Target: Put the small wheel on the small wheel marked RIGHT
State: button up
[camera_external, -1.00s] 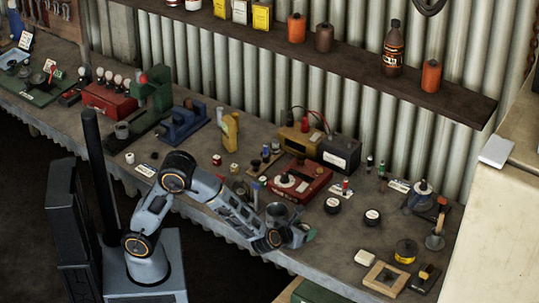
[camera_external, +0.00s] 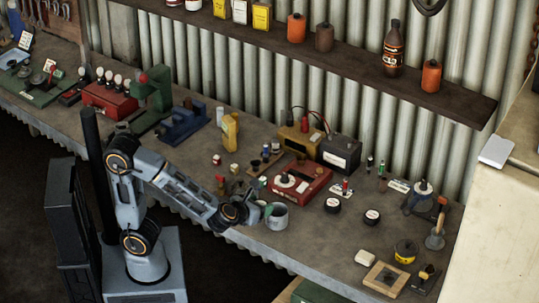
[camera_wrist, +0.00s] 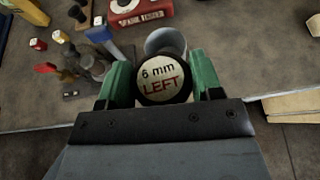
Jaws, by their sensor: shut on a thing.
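My gripper (camera_wrist: 162,84) is shut on a small round wheel (camera_wrist: 162,76), its green fingers on either side. The wheel has a dark rim and a pale face reading "6 mm LEFT", turned to the wrist camera. In the external view my gripper (camera_external: 262,212) is by the front edge of the bench, just left of a grey cup; the held wheel cannot be made out there. Two dark discs with pale tops, one at left (camera_external: 332,205) and one at right (camera_external: 372,217), lie on the bench right of the cup. Their lettering is too small to read, so I cannot tell which is marked RIGHT.
The grey cup (camera_external: 276,217) stands close to my gripper; it also shows behind the held wheel in the wrist view (camera_wrist: 167,40). A red box (camera_external: 300,183) is behind it. A yellow tin (camera_external: 404,251) and wooden frame (camera_external: 385,279) are at right.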

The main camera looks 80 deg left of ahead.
jog(key=w+a+m+t+h, duration=0.1)
jog(key=w+a, duration=0.2)
jog(key=w, duration=0.5)
jog(key=w+a, duration=0.2)
jog(key=w, duration=0.7)
jog(key=w+d+r+m+t+h, duration=0.2)
jog(key=w+d+r+m+h, duration=0.25)
jog(key=w, duration=0.25)
jog(key=p, duration=0.3)
send_over(371, 214)
jog(key=shift+h, duration=0.25)
jog(key=f, duration=0.8)
jog(key=shift+s+d+f, duration=0.1)
jog(key=shift+s+f, duration=0.1)
jog(key=shift+s, duration=0.2)
jog(key=shift+w+f, duration=0.35)
jog(key=shift+f, duration=0.2)
jog(key=shift+w+f+b, duration=0.15)
jog(key=shift+f+b, duration=0.3)
jog(key=shift+f, duration=1.15)
jog(key=shift+f, duration=0.1)
